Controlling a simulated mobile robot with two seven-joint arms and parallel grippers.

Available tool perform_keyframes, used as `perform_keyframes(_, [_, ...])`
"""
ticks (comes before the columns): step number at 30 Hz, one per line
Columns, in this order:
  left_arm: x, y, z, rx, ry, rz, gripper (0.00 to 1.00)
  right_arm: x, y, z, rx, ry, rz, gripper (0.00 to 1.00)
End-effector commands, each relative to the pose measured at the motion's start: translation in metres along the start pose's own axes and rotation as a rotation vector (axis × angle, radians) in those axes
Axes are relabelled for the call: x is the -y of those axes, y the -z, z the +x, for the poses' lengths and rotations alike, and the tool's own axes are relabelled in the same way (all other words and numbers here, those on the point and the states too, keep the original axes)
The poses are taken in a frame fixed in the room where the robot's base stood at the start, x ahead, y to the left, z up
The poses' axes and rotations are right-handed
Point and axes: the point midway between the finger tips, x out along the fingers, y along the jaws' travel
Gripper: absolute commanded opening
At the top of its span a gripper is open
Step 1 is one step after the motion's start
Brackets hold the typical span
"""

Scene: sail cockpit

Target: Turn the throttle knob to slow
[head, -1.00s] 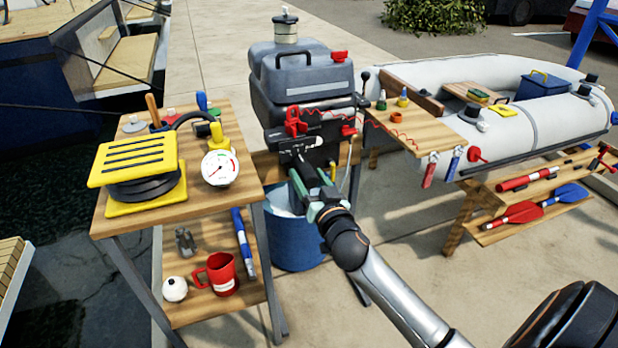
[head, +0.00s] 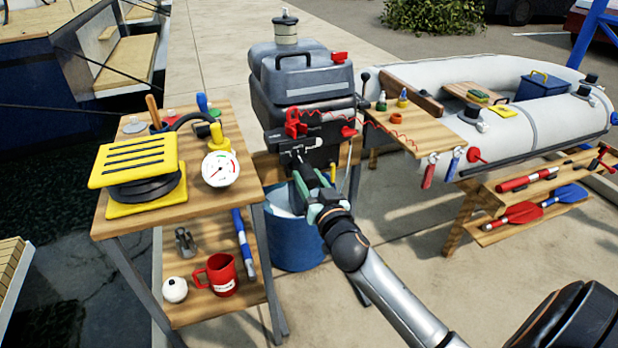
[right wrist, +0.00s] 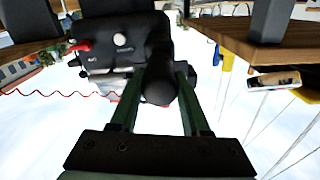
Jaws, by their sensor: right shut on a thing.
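The outboard motor (head: 305,82) has a dark grey cowl and stands clamped behind the bench. Its black front panel carries a red part (head: 295,124), and a dark handle points from it toward me. My right gripper (head: 309,176) is at the end of that handle. In the right wrist view a black rounded knob (right wrist: 158,84) lies between the two green fingers of my right gripper (right wrist: 158,100), which are shut on it. The knob's speed marks cannot be made out. My left gripper is not in view.
A wooden stand on the left holds a yellow foot pump (head: 135,160) and a round gauge (head: 220,169). A red mug (head: 220,274) sits on its lower shelf. A blue bucket (head: 292,242) is below the motor. A grey inflatable boat (head: 540,112) lies at the right.

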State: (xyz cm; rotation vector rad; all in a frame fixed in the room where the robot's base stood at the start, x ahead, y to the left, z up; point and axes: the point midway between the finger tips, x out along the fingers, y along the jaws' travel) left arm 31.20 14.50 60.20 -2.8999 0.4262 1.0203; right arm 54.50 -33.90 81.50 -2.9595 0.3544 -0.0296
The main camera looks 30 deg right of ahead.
Motion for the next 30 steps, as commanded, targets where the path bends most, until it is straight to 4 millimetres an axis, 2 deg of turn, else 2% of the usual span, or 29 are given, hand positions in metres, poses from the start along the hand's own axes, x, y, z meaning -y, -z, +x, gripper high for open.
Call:
perform_keyframes(1, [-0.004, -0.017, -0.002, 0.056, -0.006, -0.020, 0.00, 0.001, 0.001, 0.000, 0.001, -0.001, -0.024, 0.00])
perform_keyframes(2, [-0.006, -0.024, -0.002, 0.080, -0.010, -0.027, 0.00, 0.000, 0.001, 0.000, 0.002, -0.001, -0.043, 0.00])
perform_keyframes(18, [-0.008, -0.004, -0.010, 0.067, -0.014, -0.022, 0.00, 0.000, 0.001, 0.000, 0.001, -0.002, -0.458, 0.00])
perform_keyframes(30, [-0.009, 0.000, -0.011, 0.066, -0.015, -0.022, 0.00, 0.000, 0.000, 0.000, 0.000, -0.001, -0.630, 0.00])
